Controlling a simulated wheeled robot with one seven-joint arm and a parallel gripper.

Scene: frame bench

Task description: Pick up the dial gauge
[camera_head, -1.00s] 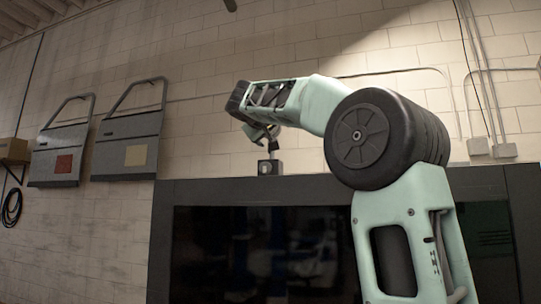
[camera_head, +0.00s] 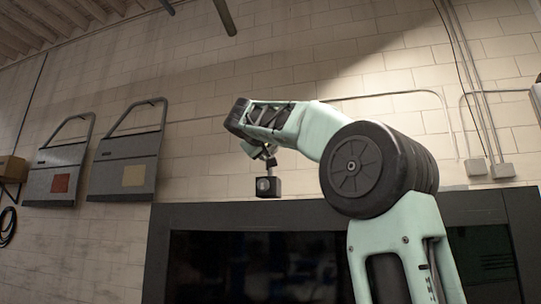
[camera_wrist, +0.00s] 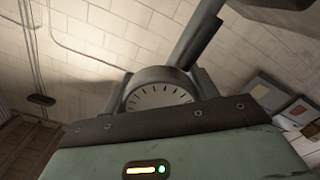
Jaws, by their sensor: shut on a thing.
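The dial gauge shows in the wrist view as a round pale face with dark tick marks (camera_wrist: 158,96), partly hidden behind the dark front edge of my gripper housing. In the head view it is a small dark block with a round pale spot (camera_head: 268,187), hanging below a thin stem. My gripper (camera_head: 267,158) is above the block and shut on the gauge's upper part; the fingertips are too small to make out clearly. The block's underside appears slightly above the top edge of the dark bench frame (camera_head: 330,214).
Two grey door panels (camera_head: 58,172) (camera_head: 125,165) hang on the brick wall at left. A shelf with a box (camera_head: 12,170) and a coiled black cable (camera_head: 7,226) are at the far left. Conduits and junction boxes (camera_head: 490,169) are on the wall at right.

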